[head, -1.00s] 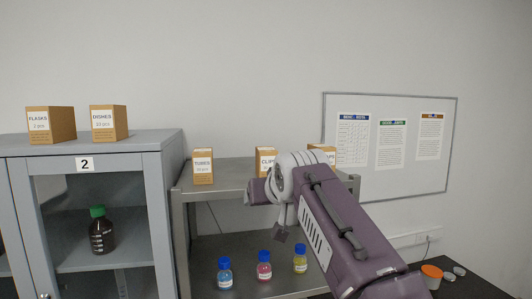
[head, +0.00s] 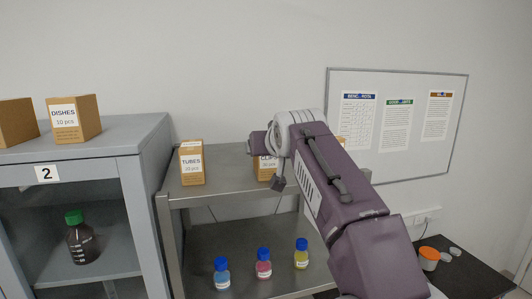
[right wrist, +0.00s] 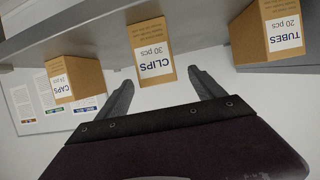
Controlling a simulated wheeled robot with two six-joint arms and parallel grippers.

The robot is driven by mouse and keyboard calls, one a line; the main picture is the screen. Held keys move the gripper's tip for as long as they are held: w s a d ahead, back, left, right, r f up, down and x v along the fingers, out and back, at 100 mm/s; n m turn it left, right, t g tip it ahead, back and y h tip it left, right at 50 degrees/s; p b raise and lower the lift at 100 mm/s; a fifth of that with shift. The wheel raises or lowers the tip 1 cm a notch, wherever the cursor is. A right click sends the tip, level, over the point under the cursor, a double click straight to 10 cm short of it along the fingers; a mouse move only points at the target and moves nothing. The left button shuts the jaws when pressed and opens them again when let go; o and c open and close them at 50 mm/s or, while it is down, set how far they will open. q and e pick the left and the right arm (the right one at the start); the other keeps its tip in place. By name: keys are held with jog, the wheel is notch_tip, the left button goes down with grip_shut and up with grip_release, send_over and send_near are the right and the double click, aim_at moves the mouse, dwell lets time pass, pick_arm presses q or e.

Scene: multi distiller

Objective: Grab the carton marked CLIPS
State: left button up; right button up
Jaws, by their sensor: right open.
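The carton marked CLIPS (head: 265,170) stands on the metal shelf's top, partly hidden behind my right arm in the head view. In the right wrist view the CLIPS carton (right wrist: 152,55) appears upside down, ahead of my right gripper (right wrist: 163,90). That gripper is open and empty, its two fingers spread, with the carton roughly in line with the gap and apart from them. In the head view my right wrist hides the fingers. My left gripper is not in view.
The TUBES carton (head: 192,163) and the CAPS carton (right wrist: 75,80) stand on either side along the shelf top (head: 228,170). Capped bottles (head: 263,264) stand on the lower shelf. A grey cabinet (head: 70,145) at left bears the DISHES carton (head: 75,119) and another carton.

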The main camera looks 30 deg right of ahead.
jog(key=p+x, duration=0.3)
jog(key=x, duration=0.5)
jog(key=shift+d+r, duration=0.1)
jog(key=shift+d, duration=0.1)
jog(key=shift+w, duration=0.25)
jog(key=shift+s+a, duration=0.1)
jog(key=shift+s, duration=0.05)
jog(key=shift+s+a, duration=0.15)
jog(key=shift+s, duration=0.45)
jog(key=shift+c, duration=0.4)
jog(key=c, duration=0.5)
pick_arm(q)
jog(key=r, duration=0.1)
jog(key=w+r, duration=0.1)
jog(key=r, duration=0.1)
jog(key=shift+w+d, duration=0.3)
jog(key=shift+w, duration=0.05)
pick_arm(e)
jog(key=shift+w, duration=0.35)
jog(key=c, duration=1)
